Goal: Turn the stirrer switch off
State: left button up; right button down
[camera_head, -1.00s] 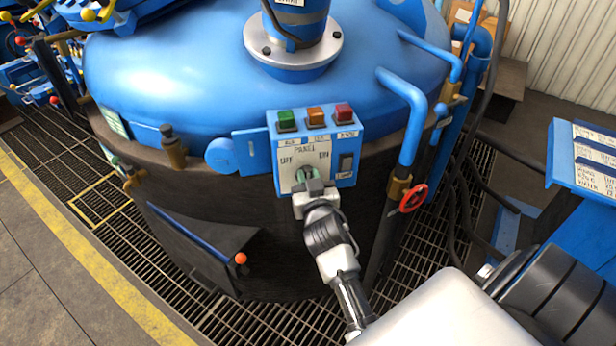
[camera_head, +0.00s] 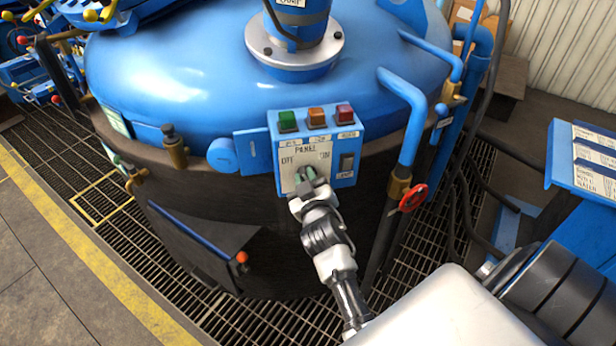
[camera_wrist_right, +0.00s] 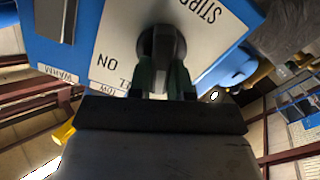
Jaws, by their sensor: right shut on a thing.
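The stirrer switch is a dark round knob (camera_wrist_right: 162,40) on a white plate (camera_wrist_right: 205,30) lettered "STIRR..." and "ON" in the right wrist view. The plate is on the front of a blue control box (camera_head: 345,181), with OFF at left and ON at right in the head view. My right gripper (camera_head: 309,178) is at the plate, its green-tipped fingers on either side of the knob, shut on it. The fingers also show in the right wrist view (camera_wrist_right: 164,72). They hide much of the knob in the head view, so I cannot read its setting. My left gripper is not in view.
Green (camera_head: 287,121), orange (camera_head: 316,117) and red (camera_head: 345,115) buttons sit above the plate, with a black rocker (camera_head: 347,161) at its right. A blue pipe (camera_head: 411,130) and red valve wheel (camera_head: 413,198) stand to the right. The big blue vessel (camera_head: 180,75) is behind.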

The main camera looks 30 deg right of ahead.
jog(key=shift+w+a+f+n, duration=0.1)
jog(key=shift+n, duration=0.95)
jog(key=shift+w+a+n, duration=0.1)
jog(key=shift+n, duration=0.95)
jog(key=c, duration=1)
grip_release()
jog(key=shift+c, duration=0.2)
jog(key=shift+f, duration=0.1)
